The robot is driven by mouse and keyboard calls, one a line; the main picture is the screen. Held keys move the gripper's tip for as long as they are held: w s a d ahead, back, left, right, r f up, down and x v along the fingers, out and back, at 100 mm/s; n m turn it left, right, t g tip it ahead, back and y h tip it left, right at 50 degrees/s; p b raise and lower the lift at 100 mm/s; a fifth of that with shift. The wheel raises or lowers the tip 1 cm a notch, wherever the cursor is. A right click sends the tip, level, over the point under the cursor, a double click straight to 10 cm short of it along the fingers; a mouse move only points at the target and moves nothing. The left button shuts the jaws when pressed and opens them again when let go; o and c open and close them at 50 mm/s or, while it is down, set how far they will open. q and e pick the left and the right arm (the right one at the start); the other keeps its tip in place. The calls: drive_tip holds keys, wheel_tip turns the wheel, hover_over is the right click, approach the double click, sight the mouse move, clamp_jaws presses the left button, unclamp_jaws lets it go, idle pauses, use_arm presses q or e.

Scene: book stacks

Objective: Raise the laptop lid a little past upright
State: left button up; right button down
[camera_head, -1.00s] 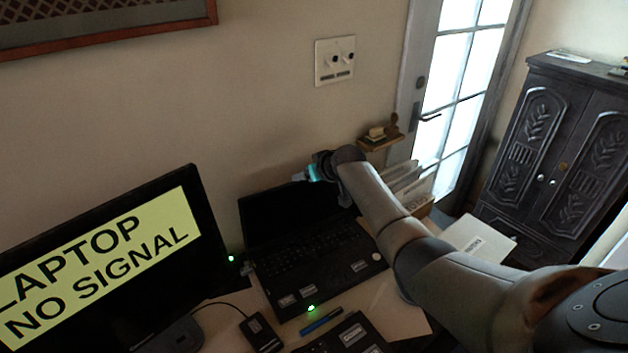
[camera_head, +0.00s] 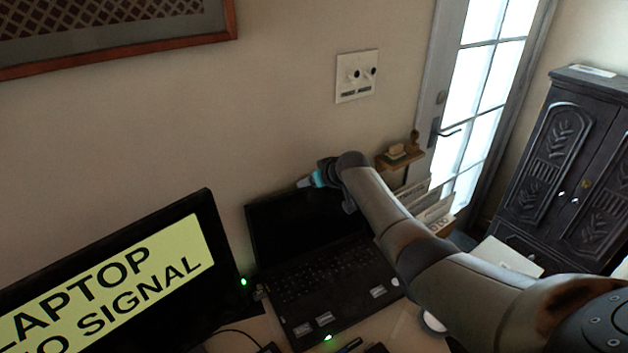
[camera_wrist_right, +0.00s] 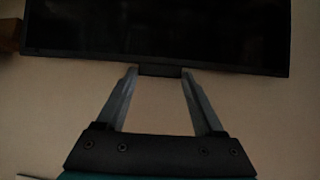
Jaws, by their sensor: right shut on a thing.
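The black laptop (camera_head: 325,275) sits open on the desk, keyboard toward me. Its dark-screened lid (camera_head: 300,222) stands up at the back, near the wall; its exact angle is hard to read. My right gripper (camera_head: 308,182) is at the lid's top edge, its arm reaching in from the right. In the right wrist view, the two fingers (camera_wrist_right: 159,72) close on a small dark tab (camera_wrist_right: 160,70) at the edge of the dark lid panel (camera_wrist_right: 160,35). My left gripper is in neither view.
A monitor (camera_head: 110,280) reading "LAPTOP NO SIGNAL" stands close on the laptop's left. Upright files (camera_head: 432,205) and a small wall shelf (camera_head: 400,157) are to the right, behind my arm. The wall (camera_head: 270,110) is close behind the lid.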

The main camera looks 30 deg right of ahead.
drive_tip(key=shift+w+r, duration=0.3)
drive_tip(key=shift+r, duration=0.25)
drive_tip(key=shift+c, duration=2)
unclamp_jaws()
drive_tip(key=o, duration=0.4)
drive_tip(key=shift+s+f, duration=0.15)
drive_tip(key=shift+f, duration=0.1)
drive_tip(key=p+v, duration=0.3)
drive_tip(key=v, duration=1.2)
drive_tip(key=shift+s, duration=0.15)
